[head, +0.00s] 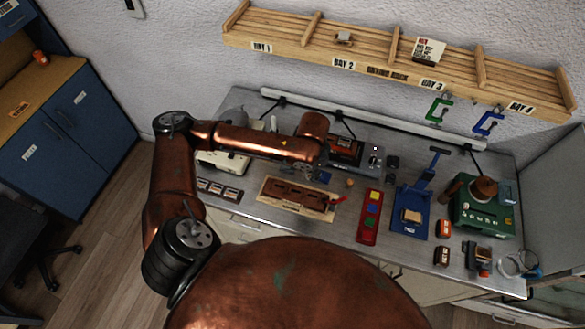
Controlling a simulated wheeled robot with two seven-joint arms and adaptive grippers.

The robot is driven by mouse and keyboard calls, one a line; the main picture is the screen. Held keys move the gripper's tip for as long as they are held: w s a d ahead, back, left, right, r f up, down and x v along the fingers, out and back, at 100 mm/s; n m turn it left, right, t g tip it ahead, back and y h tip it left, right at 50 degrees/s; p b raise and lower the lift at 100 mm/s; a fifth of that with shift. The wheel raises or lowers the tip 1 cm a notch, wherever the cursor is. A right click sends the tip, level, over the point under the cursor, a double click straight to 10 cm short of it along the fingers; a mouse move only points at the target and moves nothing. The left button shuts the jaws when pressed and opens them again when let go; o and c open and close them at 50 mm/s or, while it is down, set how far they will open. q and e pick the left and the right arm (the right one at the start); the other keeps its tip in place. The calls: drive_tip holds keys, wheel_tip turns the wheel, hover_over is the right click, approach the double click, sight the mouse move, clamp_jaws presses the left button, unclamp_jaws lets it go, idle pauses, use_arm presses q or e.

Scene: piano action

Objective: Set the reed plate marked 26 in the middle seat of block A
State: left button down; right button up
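A light wooden block (265,196) with dark recessed seats lies on the bench's front middle; its lettering is too small to read, so I cannot confirm it is block A. A small red part (339,199) is at its right end. Several small dark plates with pale labels (219,191) lie in a row left of the block; I cannot read a 26 on any. My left arm reaches over the bench from the left, and its gripper (318,172) is just behind the block, mostly hidden by the wrist. Its fingers and anything in them cannot be made out. My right gripper is out of view.
Right of the block are a red strip with coloured squares (367,233), a blue press (409,229) and a green machine (485,217). Small orange and dark items stand at the front right. A wooden shelf (385,68) with day labels hangs on the wall above.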

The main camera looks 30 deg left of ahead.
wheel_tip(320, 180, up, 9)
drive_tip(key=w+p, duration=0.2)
drive_tip(key=p, duration=0.5)
use_arm(q)
drive_tip(key=s+a+f+m+b, duration=0.1)
drive_tip(key=f+m, duration=0.1)
drive_tip(key=s+a+f+m+b, duration=0.1)
drive_tip(key=a+f+m+b, duration=0.1)
drive_tip(key=f+m, duration=0.1)
drive_tip(key=s+a+f+m+h+b, duration=0.1)
drive_tip(key=f+m, duration=0.2)
drive_tip(key=shift+a+f+g+b, duration=0.1)
drive_tip(key=shift+a+g+b, duration=0.2)
drive_tip(key=shift+b, duration=0.1)
drive_tip(key=shift+f+b, duration=0.6)
drive_tip(key=shift+b, duration=0.15)
drive_tip(key=shift+f, duration=0.65)
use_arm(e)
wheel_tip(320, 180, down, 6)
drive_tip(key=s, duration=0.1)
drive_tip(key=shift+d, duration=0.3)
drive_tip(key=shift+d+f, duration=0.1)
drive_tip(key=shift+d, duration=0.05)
